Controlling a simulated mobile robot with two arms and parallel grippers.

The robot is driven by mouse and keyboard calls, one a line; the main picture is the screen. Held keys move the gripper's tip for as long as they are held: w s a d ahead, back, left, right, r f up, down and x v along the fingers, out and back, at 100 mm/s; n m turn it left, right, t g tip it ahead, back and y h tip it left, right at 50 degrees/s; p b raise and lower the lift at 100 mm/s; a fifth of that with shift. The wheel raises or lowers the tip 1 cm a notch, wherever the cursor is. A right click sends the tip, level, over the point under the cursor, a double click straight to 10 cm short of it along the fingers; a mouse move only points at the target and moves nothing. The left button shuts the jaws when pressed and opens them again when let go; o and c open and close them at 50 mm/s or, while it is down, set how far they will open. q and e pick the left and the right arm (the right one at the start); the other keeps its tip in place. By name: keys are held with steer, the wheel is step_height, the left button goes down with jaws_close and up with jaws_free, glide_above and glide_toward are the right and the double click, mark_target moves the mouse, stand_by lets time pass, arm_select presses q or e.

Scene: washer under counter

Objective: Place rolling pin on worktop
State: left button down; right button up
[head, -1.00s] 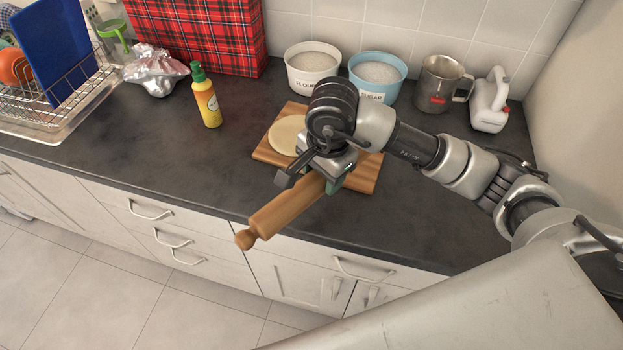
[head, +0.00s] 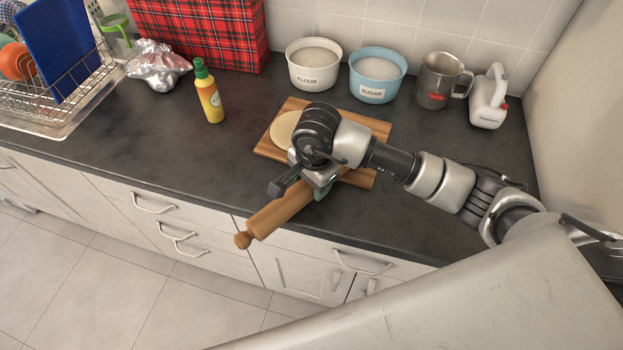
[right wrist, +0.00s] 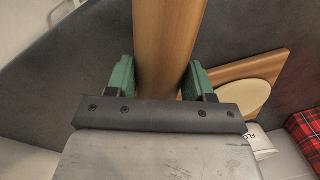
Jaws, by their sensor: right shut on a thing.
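The wooden rolling pin (head: 275,216) lies slantwise across the front edge of the dark worktop (head: 150,140), its near handle sticking out past the edge over the drawers. My right gripper (head: 315,185) is shut on the pin near its middle; in the right wrist view the green finger pads (right wrist: 160,78) stand on both sides of the pin (right wrist: 167,45). I cannot tell whether the pin touches the worktop. My left gripper is not in view.
A wooden board (head: 382,130) with a round of dough (head: 284,128) lies behind the pin. Flour (head: 313,75) and sugar (head: 375,90) bowls, a metal mug (head: 436,82) and a white jug (head: 487,105) stand at the back.

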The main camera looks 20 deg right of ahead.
steer(key=shift+f+b, duration=0.35)
steer(key=o, duration=1)
steer(key=shift+r+p, duration=0.25)
steer(key=shift+p, duration=0.05)
steer(key=shift+r+p, duration=0.35)
steer(key=shift+p, duration=0.1)
step_height(320, 180, up, 12)
steer(key=b, duration=0.3)
steer(key=shift+s+d, duration=0.2)
steer(key=shift+s, duration=0.25)
